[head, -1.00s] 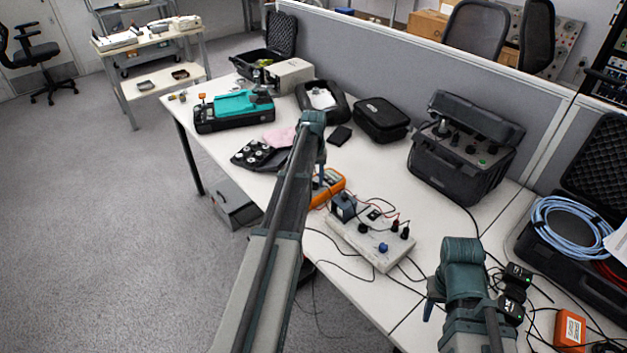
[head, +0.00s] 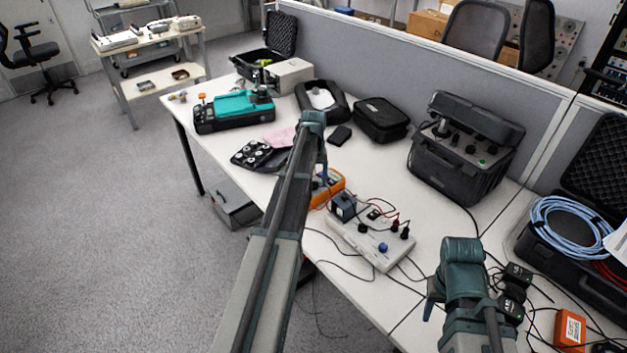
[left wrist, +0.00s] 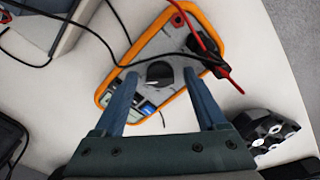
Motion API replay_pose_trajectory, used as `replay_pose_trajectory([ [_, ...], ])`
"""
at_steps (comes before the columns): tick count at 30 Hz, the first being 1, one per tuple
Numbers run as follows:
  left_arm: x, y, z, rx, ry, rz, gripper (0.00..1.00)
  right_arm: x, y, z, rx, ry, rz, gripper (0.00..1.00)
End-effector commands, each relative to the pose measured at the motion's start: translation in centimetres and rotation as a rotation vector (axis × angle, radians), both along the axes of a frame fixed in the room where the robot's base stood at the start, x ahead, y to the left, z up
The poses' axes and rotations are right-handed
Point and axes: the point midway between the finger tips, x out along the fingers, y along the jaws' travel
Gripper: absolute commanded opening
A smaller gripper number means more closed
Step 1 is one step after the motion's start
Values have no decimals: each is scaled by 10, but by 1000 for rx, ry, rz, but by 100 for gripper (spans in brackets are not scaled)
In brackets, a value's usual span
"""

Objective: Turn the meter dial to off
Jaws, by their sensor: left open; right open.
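The orange-rimmed meter (head: 336,184) lies on the table, partly hidden behind my left arm in the head view. In the left wrist view the meter (left wrist: 113,79) shows its round black dial (left wrist: 160,73) with a light pointer mark. My left gripper (left wrist: 160,76) is open above the meter, one finger on each side of the dial. I cannot tell whether the fingers touch it. In the head view my left gripper (head: 322,178) points down at the meter. My right gripper (head: 431,303) is open and empty over the table's front right.
Red and black leads plug into the meter and cross near the dial. A white control box (head: 372,240) with knobs sits right of the meter. A black pad with round pieces (head: 259,155) lies to its left. A black case (head: 465,150) stands behind.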

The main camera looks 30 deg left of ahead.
Motion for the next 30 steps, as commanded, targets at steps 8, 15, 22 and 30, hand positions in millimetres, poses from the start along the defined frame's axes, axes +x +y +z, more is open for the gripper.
replay_pose_trajectory([
  [8, 0, 0, 7, 0, 0, 0, 74, 0, 0, 7, 0, 0, 0, 50],
  [15, 0, 0, 32, 0, 0, 0, 74, 0, 0, 32, 0, 0, 0, 50],
  [22, 0, 0, 67, 0, 0, 0, 74, 0, 0, 68, 0, 0, 0, 50],
  [30, 0, 0, 109, 0, 0, 0, 74, 0, 0, 110, 0, 0, 0, 50],
])
